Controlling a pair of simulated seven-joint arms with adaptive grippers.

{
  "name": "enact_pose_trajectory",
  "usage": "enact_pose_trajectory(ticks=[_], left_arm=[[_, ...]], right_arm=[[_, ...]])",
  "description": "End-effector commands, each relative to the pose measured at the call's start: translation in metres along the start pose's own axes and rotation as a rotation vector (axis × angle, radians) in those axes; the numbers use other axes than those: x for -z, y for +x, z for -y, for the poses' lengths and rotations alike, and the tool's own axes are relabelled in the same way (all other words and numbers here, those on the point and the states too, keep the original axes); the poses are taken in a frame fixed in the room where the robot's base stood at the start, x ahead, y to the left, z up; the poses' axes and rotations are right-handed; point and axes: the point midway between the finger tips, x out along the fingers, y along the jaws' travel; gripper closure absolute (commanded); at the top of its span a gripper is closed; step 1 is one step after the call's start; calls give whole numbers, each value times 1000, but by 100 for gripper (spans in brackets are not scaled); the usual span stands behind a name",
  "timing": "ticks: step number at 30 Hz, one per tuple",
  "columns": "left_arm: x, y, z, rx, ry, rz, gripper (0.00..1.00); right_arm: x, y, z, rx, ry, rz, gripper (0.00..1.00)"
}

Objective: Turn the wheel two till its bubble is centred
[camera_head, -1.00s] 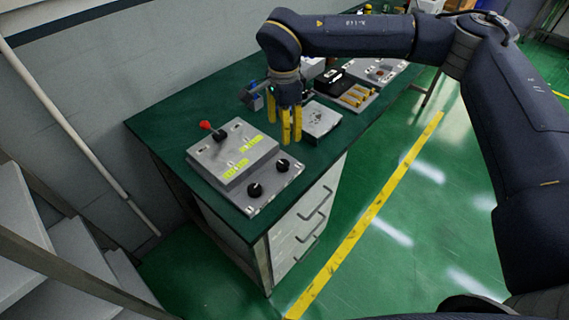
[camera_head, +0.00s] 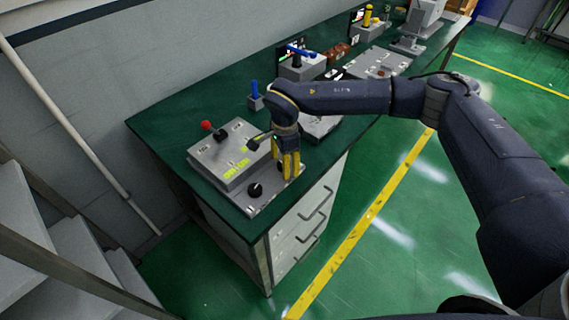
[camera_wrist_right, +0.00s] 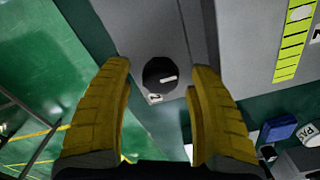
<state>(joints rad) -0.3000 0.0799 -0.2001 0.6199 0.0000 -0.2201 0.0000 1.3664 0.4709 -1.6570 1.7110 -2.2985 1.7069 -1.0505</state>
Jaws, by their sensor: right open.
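Wheel two is the black knob (camera_wrist_right: 160,74) with a white line on its top and a label "2" beside it. In the right wrist view it sits between the tips of the yellow fingers. My right gripper (camera_head: 288,165) is open, fingers down, over the right end of the grey control box (camera_head: 212,172), and hides wheel two in the head view. The other black wheel (camera_head: 255,190) stands to its left. A yellow-green bubble scale (camera_wrist_right: 294,42) shows at the wrist view's upper right, with a pale bubble near its top. My left gripper is not in view.
A red-tipped lever (camera_head: 207,126) rises from the box's back left. A grey block (camera_head: 318,128) lies just behind my right gripper. A blue-handled item (camera_head: 254,98) and other devices (camera_head: 298,66) stand farther along the green bench.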

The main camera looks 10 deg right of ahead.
Motion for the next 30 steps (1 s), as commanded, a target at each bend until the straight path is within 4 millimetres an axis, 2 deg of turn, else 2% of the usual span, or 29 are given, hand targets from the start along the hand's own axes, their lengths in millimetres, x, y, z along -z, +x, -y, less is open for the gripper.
enact_pose_trajectory(ticks=[14, 27, 29, 30], left_arm=[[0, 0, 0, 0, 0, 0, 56], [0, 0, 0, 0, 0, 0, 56], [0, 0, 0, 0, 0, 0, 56], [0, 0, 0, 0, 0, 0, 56]], right_arm=[[0, 5, 0, 1, 0, 0, 42], [0, 5, 0, 1, 0, 0, 93], [0, 5, 0, 1, 0, 0, 100], [0, 5, 0, 1, 0, 0, 100]])
